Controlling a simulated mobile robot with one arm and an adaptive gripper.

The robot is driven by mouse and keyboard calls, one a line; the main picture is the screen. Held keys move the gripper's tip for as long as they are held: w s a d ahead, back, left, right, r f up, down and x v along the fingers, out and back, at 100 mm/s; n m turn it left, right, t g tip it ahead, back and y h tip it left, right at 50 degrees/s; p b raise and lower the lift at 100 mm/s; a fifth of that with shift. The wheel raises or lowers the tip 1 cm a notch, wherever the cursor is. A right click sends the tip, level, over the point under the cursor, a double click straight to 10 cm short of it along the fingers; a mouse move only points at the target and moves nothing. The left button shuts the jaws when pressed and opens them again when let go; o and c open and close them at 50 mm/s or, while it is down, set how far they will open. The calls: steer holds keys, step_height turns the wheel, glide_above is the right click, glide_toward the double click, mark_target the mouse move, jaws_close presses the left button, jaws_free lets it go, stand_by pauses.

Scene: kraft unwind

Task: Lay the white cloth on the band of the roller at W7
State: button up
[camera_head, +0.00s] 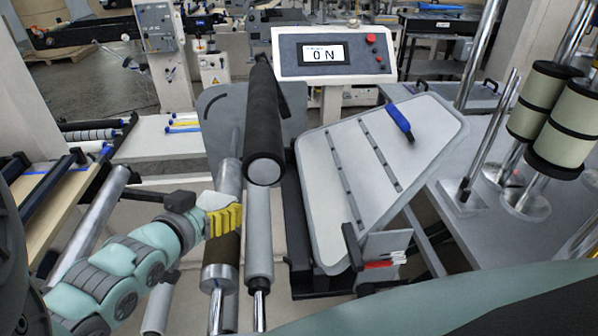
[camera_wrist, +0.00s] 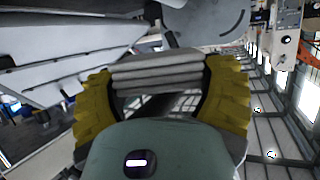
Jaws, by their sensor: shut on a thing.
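My gripper (camera_head: 224,218), with yellow fingers, is shut on the white cloth (camera_head: 213,200). In the wrist view the cloth (camera_wrist: 157,72) is a folded, layered pad pinched between both yellow fingers of my gripper (camera_wrist: 160,82). In the head view a metal roller carries a dark brown band (camera_head: 222,256). My gripper is right above or beside the upper end of this band; I cannot tell whether the cloth touches it. No W7 label is readable, so I cannot confirm which roller that is.
A thick black roller (camera_head: 263,125) and a grey roller (camera_head: 259,230) lie just right of my gripper. A tilted white panel (camera_head: 370,165) holds a blue-handled tool (camera_head: 400,122). Cream rolls (camera_head: 565,125) stand at the right.

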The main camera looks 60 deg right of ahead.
glide_above(222, 248)
step_height(222, 248, down, 4)
steer(key=shift+s+f, duration=0.15)
steer(key=shift+f, duration=0.05)
steer(key=shift+f+b, duration=0.3)
steer(key=shift+f, duration=2.05)
steer(key=shift+f, duration=0.15)
steer(key=o, duration=1.1)
steer(key=shift+c, duration=0.2)
